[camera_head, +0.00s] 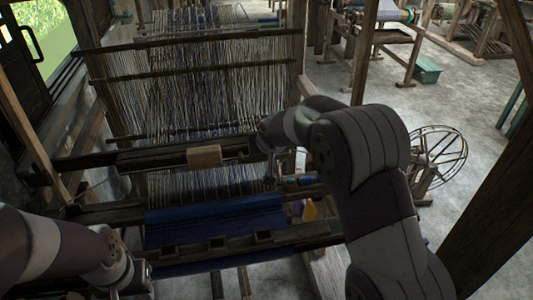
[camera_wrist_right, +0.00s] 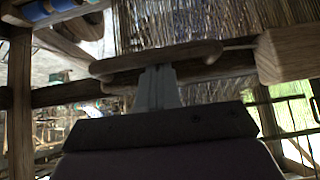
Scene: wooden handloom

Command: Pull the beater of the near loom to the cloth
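The near loom's beater (camera_head: 165,158) is a dark wooden crossbeam with a pale wooden block (camera_head: 204,155) on it. It stands apart from the blue cloth (camera_head: 215,222), with bare warp threads between them. My right gripper (camera_head: 270,178) is at the beater's right part, mostly hidden by its arm. In the right wrist view the gripper's fingers (camera_wrist_right: 157,86) are together and reach up to a rounded wooden bar (camera_wrist_right: 190,55), seeming to touch it. The pale block (camera_wrist_right: 290,53) is at right there. My left gripper (camera_head: 135,284) is low at left, away from the beater; its fingers are unclear.
The breast beam (camera_head: 270,240) crosses in front of the cloth. A slanted post (camera_head: 38,140) stands at left and a thick one (camera_head: 495,205) at right. A spoked wheel (camera_head: 438,155) stands beside the loom. Grey floor (camera_head: 460,105) is open at right.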

